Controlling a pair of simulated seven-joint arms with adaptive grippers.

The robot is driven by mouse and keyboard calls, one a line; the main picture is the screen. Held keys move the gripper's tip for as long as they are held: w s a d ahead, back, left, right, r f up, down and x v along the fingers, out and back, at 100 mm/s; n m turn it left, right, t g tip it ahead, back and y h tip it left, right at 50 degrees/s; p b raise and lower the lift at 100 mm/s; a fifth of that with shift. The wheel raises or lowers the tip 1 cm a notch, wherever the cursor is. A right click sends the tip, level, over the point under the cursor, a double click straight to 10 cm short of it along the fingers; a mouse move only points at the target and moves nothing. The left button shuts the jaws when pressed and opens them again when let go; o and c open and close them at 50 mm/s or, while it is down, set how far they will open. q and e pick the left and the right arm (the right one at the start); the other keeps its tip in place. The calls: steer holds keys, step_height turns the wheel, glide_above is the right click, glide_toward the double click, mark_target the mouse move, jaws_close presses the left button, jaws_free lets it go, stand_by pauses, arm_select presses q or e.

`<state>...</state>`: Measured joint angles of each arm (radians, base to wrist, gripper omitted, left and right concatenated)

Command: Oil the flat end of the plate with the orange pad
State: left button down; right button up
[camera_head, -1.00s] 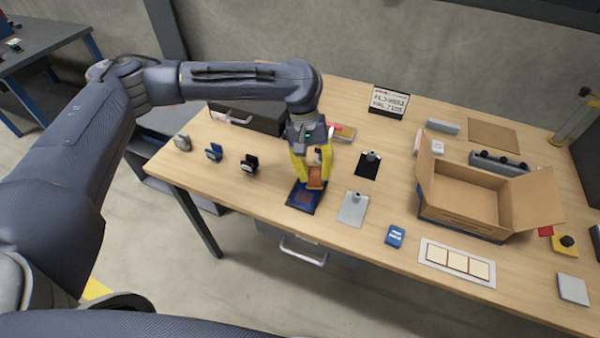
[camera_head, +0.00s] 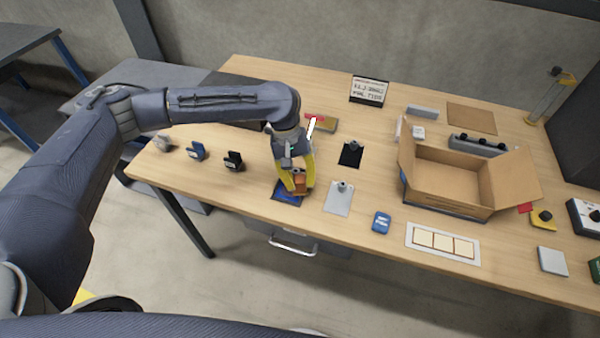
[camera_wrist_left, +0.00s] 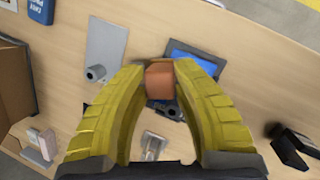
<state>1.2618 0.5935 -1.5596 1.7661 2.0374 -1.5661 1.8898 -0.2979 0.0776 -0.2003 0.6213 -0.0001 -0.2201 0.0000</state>
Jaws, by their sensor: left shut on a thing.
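My left gripper (camera_head: 299,187) is shut on the orange pad (camera_head: 299,176), a small block that also shows between the yellow fingers in the left wrist view (camera_wrist_left: 160,82). The gripper points down over a blue plate (camera_head: 286,196) near the table's front edge. The fingers and pad hide much of this plate. The plate's blue flat part also shows beyond the fingertips in the left wrist view (camera_wrist_left: 205,63). I cannot tell whether the pad touches the plate. A grey plate (camera_head: 337,204) and a black plate (camera_head: 350,156), each with a post, lie to the right. My right gripper is not in view.
An open cardboard box (camera_head: 450,180) stands right of the plates. A blue packet (camera_head: 382,222) and a white tray with several squares (camera_head: 412,235) lie near the front edge. Small clips, including a black one (camera_head: 233,162), stand left of my gripper.

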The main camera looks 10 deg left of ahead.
mark_target(300, 178)
arm_select(q)
steer(key=shift+f, duration=0.45)
steer(key=shift+w+a, duration=0.1)
steer(key=shift+a, duration=0.8)
steer(key=shift+w+a+f, duration=0.1)
steer(key=shift+a+f, duration=0.1)
steer(key=shift+a, duration=0.5)
steer(key=shift+w+a, duration=0.15)
steer(key=shift+a, duration=0.6)
steer(key=shift+w+a+r, duration=0.1)
steer(key=shift+a+r, duration=0.15)
steer(key=shift+a, duration=0.25)
steer(key=shift+a+r, duration=0.2)
steer(key=shift+a, duration=0.25)
steer(key=shift+d+r, duration=0.1)
steer(key=shift+r, duration=0.1)
steer(key=shift+d, duration=0.25)
steer(key=shift+s+d+f, duration=0.1)
steer(key=shift+s+d, duration=0.15)
steer(key=shift+d, duration=1.2)
steer(key=shift+s+d, duration=0.2)
steer(key=shift+d, duration=1.2)
steer(key=shift+d+r, duration=0.15)
steer(key=shift+r, duration=3.35)
